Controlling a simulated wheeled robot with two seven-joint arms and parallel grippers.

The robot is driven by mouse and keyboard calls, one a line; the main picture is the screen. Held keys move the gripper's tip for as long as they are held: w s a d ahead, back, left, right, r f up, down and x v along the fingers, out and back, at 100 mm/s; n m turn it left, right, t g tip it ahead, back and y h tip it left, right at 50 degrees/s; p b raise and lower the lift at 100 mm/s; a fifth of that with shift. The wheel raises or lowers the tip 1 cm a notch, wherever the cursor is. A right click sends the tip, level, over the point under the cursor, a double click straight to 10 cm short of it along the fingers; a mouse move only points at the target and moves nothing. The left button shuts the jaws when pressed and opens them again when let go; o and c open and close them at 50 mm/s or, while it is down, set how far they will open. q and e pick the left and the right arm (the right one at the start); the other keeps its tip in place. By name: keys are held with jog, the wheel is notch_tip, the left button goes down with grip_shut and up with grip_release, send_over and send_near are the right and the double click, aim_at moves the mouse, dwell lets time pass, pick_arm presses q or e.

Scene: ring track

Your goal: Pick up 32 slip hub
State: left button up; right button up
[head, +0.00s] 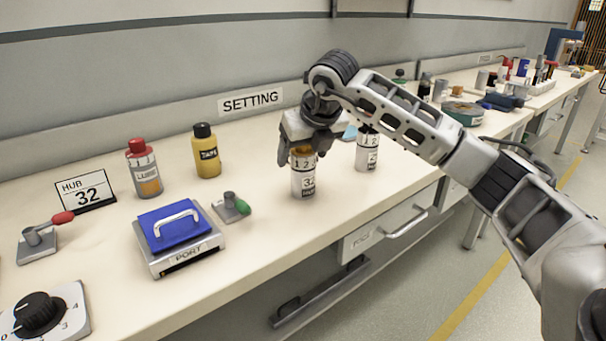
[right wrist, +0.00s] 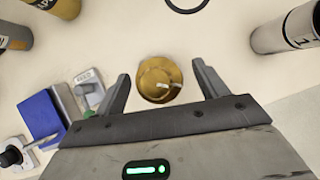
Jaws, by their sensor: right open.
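The 32 slip hub (head: 303,183) is a pale grey cylinder with a brass-coloured top and printed figures, including 32. It stands upright on the bench near the front edge. My right gripper (head: 301,152) is directly above it, pointing down, with the fingers around its upper end. In the right wrist view the brass top (right wrist: 160,80) shows between the two open fingers (right wrist: 163,86), with a gap on each side. A second similar cylinder (head: 367,155) stands behind and to the right, partly hidden by my arm. My left gripper is not in view.
A HUB 32 sign (head: 85,192), a LUBE bottle (head: 144,170), a yellow TAPE bottle (head: 206,152) and a blue-topped PORT block (head: 175,232) stand to the left. A drawer (head: 388,222) is below.

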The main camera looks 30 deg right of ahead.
jog(key=x, duration=0.2)
jog(key=shift+w+f, duration=0.15)
jog(key=shift+f, duration=0.15)
jog(key=c, duration=1.2)
jog(key=shift+o, duration=0.2)
jog(key=shift+r, duration=0.1)
